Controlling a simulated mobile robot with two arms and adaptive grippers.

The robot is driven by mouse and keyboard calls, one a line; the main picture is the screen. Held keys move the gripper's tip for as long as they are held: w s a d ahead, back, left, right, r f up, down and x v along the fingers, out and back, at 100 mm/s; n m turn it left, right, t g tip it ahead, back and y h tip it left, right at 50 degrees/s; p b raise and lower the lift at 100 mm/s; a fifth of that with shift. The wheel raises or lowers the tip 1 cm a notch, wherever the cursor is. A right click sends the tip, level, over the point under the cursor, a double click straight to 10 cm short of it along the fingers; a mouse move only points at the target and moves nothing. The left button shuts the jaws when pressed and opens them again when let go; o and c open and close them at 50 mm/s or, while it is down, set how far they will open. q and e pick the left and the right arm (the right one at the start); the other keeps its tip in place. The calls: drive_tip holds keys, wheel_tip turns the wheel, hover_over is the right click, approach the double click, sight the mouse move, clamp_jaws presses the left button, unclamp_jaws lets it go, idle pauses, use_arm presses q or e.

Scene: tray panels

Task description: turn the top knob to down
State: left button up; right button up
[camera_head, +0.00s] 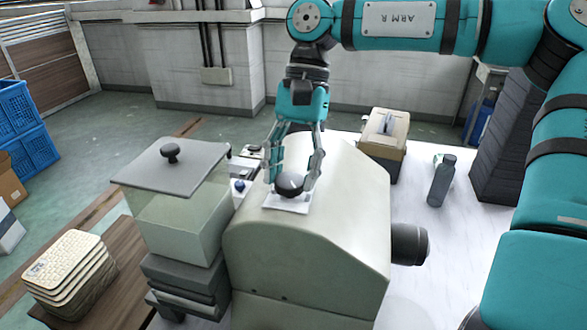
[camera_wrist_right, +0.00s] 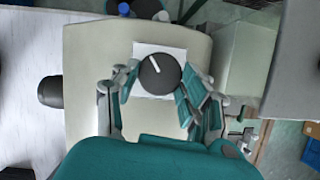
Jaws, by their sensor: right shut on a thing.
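The top knob (camera_head: 290,185) is round and dark, on a white square plate on top of the rounded beige housing (camera_head: 300,240). In the right wrist view the knob (camera_wrist_right: 160,74) carries a white line from near its centre toward its upper-left edge. My right gripper (camera_head: 293,178) comes down from above with one finger on each side of the knob and is shut on it. In the wrist view the fingers of my right gripper (camera_wrist_right: 157,92) flank the knob's lower part. My left gripper is not in view.
A dark cylinder (camera_head: 408,243) sticks out of the housing's right side. A clear box with a grey lid (camera_head: 185,165) stands left of the housing. A beige case (camera_head: 385,132) and a dark bottle (camera_head: 441,180) stand on the white table (camera_head: 465,235). Stacked woven panels (camera_head: 68,265) lie at left.

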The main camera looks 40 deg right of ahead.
drive_tip(key=n+h, duration=0.1)
drive_tip(key=n, duration=0.1)
drive_tip(key=n+g, duration=0.1)
drive_tip(key=n, duration=0.2)
drive_tip(key=shift+w+a+n+g+h, duration=0.15)
drive_tip(key=shift+n+g+h, duration=0.15)
drive_tip(key=shift+h, duration=0.1)
drive_tip(key=n+h, duration=0.1)
drive_tip(key=n, duration=0.3)
drive_tip(key=shift+a+n+g+h, duration=0.2)
drive_tip(key=shift+n+g+h, duration=0.1)
drive_tip(key=shift+n+h, duration=0.1)
drive_tip(key=shift+n, duration=0.3)
drive_tip(key=o, duration=1.2)
drive_tip(key=v, duration=0.7)
drive_tip(key=shift+w+r, duration=0.1)
drive_tip(key=shift+r, duration=0.15)
drive_tip(key=shift+f, duration=0.1)
